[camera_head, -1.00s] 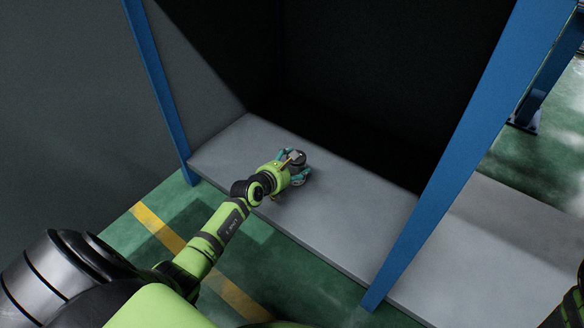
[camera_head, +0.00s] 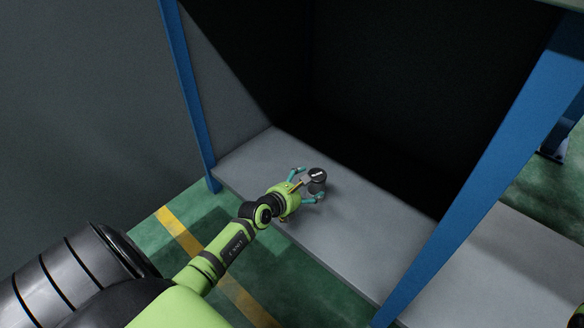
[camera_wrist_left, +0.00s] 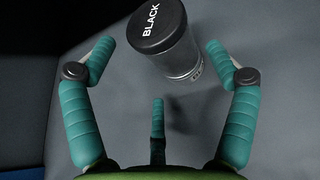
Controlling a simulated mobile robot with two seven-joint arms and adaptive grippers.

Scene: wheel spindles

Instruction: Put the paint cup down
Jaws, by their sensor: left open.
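The paint cup (camera_head: 316,181) is a small grey can with a black lid. It stands upright on the grey shelf (camera_head: 345,235). In the left wrist view the cup (camera_wrist_left: 180,60) shows the word BLACK on its lid. My left gripper (camera_head: 311,184) is open, with its teal fingers spread wide. In the left wrist view the cup is at the far end of the fingers, with clear gaps on both sides. A third finger (camera_wrist_left: 157,130) shows below and apart from the cup.
Blue posts stand left (camera_head: 190,95) and right (camera_head: 465,190) of the shelf. A grey side panel (camera_head: 232,105) rises at its left, and the space behind is dark. The shelf is bare around the cup. The green floor (camera_head: 190,210) has a yellow stripe.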

